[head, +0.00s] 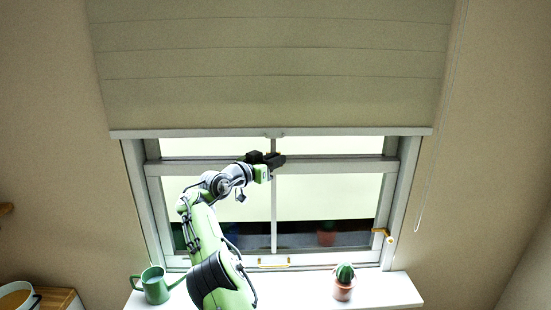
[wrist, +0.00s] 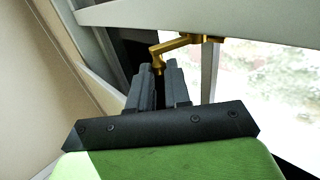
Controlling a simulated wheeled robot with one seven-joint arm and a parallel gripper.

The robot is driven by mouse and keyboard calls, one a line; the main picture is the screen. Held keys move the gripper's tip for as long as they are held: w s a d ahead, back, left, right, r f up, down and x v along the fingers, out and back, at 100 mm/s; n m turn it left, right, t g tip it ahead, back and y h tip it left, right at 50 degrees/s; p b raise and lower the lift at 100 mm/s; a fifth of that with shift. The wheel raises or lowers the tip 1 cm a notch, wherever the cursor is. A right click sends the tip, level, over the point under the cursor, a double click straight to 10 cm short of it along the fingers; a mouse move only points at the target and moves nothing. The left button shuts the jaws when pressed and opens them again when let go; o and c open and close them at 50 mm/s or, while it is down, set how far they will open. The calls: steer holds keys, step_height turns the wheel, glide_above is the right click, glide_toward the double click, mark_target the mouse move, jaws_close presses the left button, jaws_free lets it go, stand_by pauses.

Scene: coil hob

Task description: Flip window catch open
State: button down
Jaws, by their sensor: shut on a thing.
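The window catch (wrist: 188,41) is a brass-coloured lever on the window rail. Its arm points left in the wrist view and ends in a small downturned knob. My gripper (wrist: 158,73) has its two dark fingers on either side of that knob, shut on it. In the head view my gripper (head: 273,160) is at the window's middle rail, near its centre, and hides most of the catch. The window (head: 328,167) has a grey-white frame, and its lower sash appears down.
A pale blind (head: 270,65) hangs over the window's upper part. On the sill (head: 385,290) stand a green watering can (head: 154,285) and a potted cactus (head: 344,282). A cord (head: 440,125) hangs at right.

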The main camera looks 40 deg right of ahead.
stand_by(0.5)
steer(key=c, duration=1.1)
jaws_free()
steer(key=s+a+b, duration=0.1)
steer(key=a+b, duration=0.2)
steer(key=a, duration=1.2)
steer(key=shift+a+b, duration=0.3)
steer(key=shift+a, duration=0.05)
